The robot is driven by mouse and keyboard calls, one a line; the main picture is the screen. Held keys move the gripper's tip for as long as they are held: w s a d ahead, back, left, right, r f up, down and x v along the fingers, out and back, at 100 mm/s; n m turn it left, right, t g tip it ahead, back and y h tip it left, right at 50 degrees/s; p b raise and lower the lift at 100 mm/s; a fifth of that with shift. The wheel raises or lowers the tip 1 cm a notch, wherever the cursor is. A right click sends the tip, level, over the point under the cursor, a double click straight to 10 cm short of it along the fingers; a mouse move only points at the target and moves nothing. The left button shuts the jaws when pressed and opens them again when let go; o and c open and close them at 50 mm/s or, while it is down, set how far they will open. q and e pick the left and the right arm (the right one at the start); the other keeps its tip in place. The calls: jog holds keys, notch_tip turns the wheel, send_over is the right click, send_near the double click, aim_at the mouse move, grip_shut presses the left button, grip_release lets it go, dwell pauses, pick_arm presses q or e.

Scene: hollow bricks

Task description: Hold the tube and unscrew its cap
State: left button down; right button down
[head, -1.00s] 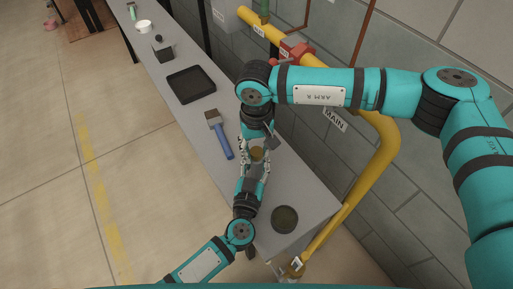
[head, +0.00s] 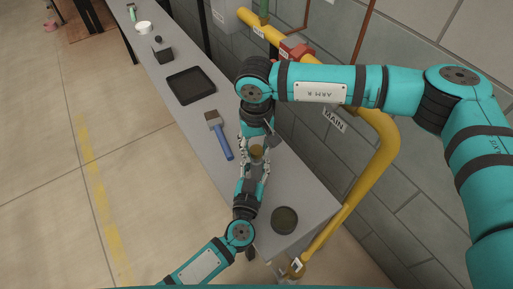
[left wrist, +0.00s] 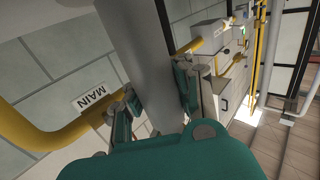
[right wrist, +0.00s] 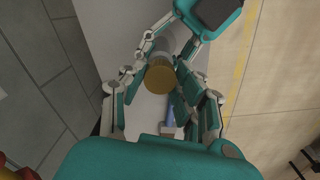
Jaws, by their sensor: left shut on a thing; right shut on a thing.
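The tube has a round brown-gold cap (head: 257,151), which stands between my two grippers over the near part of the bench. In the right wrist view the cap (right wrist: 160,80) faces the camera, and the grey tube (right wrist: 161,46) shows beyond it. My right gripper (head: 256,142) is shut on the cap, with a finger on each side. My left gripper (head: 257,168) is shut on the tube from the near side. In the left wrist view a large grey cylinder, the tube (left wrist: 142,50), passes between the left fingers; its lower part is hidden by my gripper.
The grey bench (head: 301,190) runs along the block wall. A yellow pipe (head: 384,150) runs beside the bench on the right.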

aim_at(256, 149)
pick_arm(q)
jog(key=shift+f, duration=0.1)
pick_arm(e)
jog(key=shift+r, duration=0.65)
jog(key=shift+r, duration=2)
pick_arm(q)
jog(key=c, duration=1.1)
grip_release()
